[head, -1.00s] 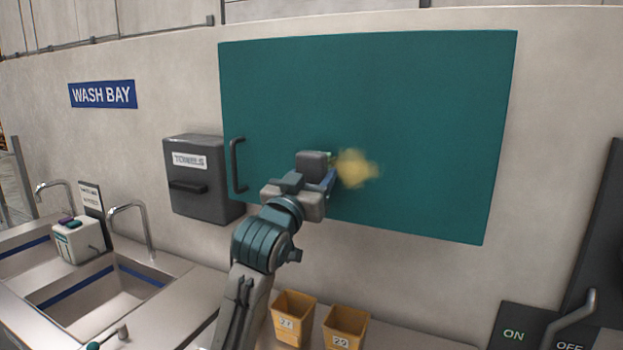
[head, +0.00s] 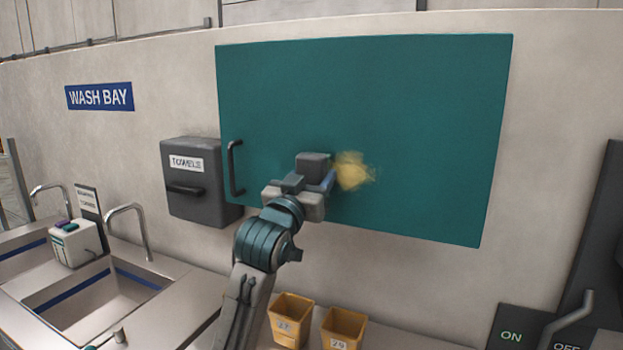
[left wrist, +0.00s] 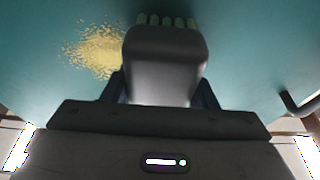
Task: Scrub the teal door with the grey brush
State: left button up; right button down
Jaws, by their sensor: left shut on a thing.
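The teal door (head: 420,120) is a wide flat panel on the wall, with a dark bar handle (head: 234,168) at its lower left. A yellow smear (head: 354,172) marks its lower middle. My left gripper (head: 318,182) is shut on the grey brush (head: 312,163) in front of the door, just left of the smear in the head view. In the left wrist view, the brush's grey block (left wrist: 165,62) has pale green bristles at its far end, towards the door; I cannot tell whether they touch it. The smear lies left of the brush there. My right gripper is not in view.
A dark towel dispenser (head: 195,205) hangs left of the door. Sinks with taps (head: 130,225) and a small white box (head: 75,243) are at left. Two yellow bins (head: 343,328) stand below. A dark ON/OFF panel (head: 520,322) is at lower right.

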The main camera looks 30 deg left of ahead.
pick_arm(q)
jog(key=shift+w, duration=0.35)
